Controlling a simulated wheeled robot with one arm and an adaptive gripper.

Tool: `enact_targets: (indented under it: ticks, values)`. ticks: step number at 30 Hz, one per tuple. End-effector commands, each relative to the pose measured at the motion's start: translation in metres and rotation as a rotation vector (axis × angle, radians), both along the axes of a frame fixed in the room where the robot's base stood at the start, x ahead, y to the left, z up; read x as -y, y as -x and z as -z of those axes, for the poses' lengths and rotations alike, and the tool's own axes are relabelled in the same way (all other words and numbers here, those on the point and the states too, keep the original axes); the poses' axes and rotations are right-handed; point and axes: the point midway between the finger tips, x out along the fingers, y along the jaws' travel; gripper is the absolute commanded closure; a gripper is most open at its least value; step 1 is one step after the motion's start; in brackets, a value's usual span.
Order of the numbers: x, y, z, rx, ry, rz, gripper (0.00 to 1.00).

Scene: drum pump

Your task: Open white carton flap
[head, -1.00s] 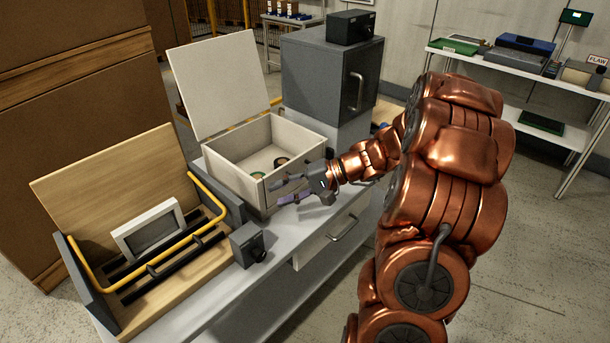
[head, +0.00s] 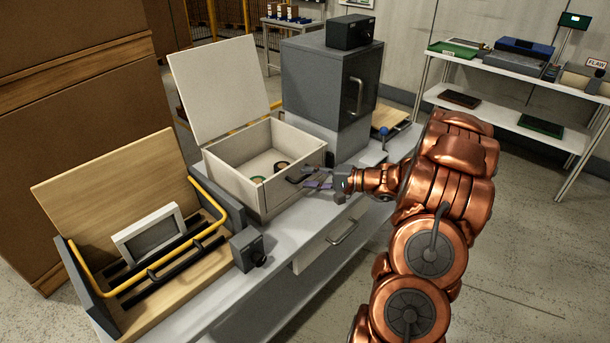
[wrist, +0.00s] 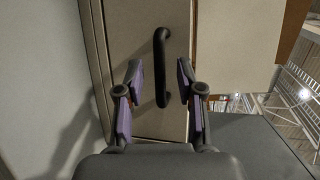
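The white carton (head: 222,170) is a cream box on the grey bench in the head view. Its flap (head: 218,88) stands up and open at the back, leaning slightly backward. Two small round items (head: 281,167) lie inside. In the wrist view, a dark bar handle (wrist: 161,68) is upright in the picture on a cream panel (wrist: 128,45). My gripper (head: 305,180) is at the right part of the carton's front. Its fingers are apart in the wrist view (wrist: 158,78), one on each side of the handle, with visible gaps. Contact with the handle does not show.
A grey cabinet (head: 318,80) stands right behind the carton. A wooden tray with a yellow rail (head: 150,268) and a small dark box (head: 247,250) sit to the left. The bench has a drawer (head: 325,245) below. A white shelf (head: 500,110) stands at the right.

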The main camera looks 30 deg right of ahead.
Motion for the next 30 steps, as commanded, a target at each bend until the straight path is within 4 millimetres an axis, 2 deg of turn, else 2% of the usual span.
enact_targets:
  ticks: [6,15,26,30]
  values:
    - [-0.011,-0.014,0.003,-0.001,0.000,-0.002,0.63]
    - [-0.011,-0.016,0.004,0.000,0.001,0.000,0.63]
    - [-0.011,-0.015,0.004,-0.001,0.001,0.000,0.99]
    - [-0.011,-0.015,0.004,-0.001,0.001,0.000,1.00]
